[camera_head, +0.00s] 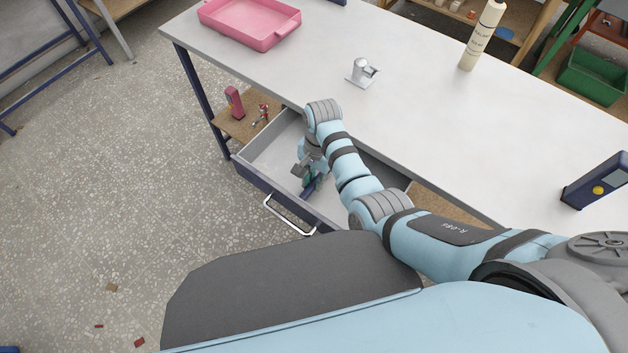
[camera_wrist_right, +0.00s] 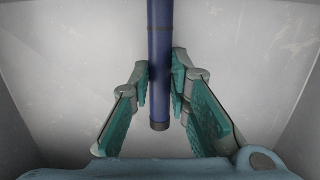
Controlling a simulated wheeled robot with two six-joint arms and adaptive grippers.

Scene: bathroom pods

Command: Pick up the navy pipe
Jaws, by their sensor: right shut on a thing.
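The navy pipe (camera_wrist_right: 159,60) runs down the middle of the right wrist view, its dark end between the fingers of my right gripper (camera_wrist_right: 160,95). The teal-padded fingers are shut on it near that end. In the head view, my right gripper (camera_head: 309,178) is down inside the open grey drawer (camera_head: 268,152), and a bit of the navy pipe (camera_head: 308,192) shows beside the fingers. The pipe looks to be in or just above the drawer; I cannot tell if it touches the drawer floor. My left gripper is not in view.
The drawer, with its light handle (camera_head: 289,215), is pulled out from under the white table (camera_head: 420,110). A pink tray (camera_head: 250,22), a metal fitting (camera_head: 362,72), a cream tube (camera_head: 482,36) and a navy device (camera_head: 598,182) stand on top. A pink item (camera_head: 234,102) sits on the lower shelf.

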